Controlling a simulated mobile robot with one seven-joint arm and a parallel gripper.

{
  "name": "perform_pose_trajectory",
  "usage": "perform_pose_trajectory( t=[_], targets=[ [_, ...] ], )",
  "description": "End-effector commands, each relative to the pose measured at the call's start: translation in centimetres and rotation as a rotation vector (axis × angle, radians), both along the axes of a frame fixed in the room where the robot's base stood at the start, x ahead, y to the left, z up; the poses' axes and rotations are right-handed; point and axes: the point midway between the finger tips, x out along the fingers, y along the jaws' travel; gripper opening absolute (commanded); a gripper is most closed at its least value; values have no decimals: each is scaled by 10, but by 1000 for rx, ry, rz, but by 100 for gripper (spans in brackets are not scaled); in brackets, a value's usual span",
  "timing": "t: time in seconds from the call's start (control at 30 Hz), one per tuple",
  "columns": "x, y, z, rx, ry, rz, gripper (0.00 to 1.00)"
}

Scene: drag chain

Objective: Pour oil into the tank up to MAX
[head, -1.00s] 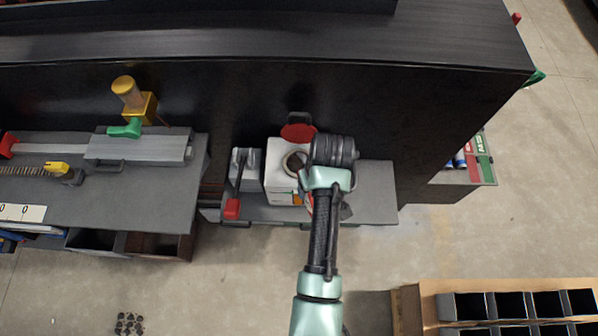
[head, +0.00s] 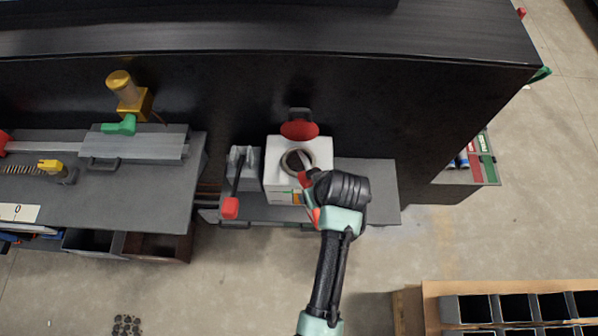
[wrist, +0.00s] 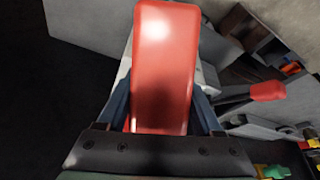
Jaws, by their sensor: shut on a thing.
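The white tank (head: 275,178) stands on a grey bench against the dark machine. Its red lid (head: 299,130) is swung up at the back, and its round filler opening (head: 297,160) is uncovered. Small coloured marks show low on its front, but I cannot read a MAX line or the oil level. My gripper (head: 311,191) is at the tank's right front edge, shut on a red container (wrist: 165,70), which fills the space between the fingers in the wrist view. In the head view the container is mostly hidden, its visible end by the opening's right edge. I cannot see any oil flowing.
A grey unit with a red-tipped lever (head: 230,208) stands just left of the tank. The grey bench top (head: 370,185) is clear on the right. The dark machine wall rises close behind. A left workbench (head: 150,190) carries a yellow-and-green device.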

Motion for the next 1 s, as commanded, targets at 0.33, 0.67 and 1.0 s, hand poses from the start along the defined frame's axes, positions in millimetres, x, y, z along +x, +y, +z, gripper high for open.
perform_pose_trajectory(
  t=[0.33,0.67,1.0],
  targets=[
    [1,0,-1,5,-14,0,0],
    [0,0,-16,41,-107,-1,0],
    [1,0,-24,72,-188,-1,0]
  ],
)
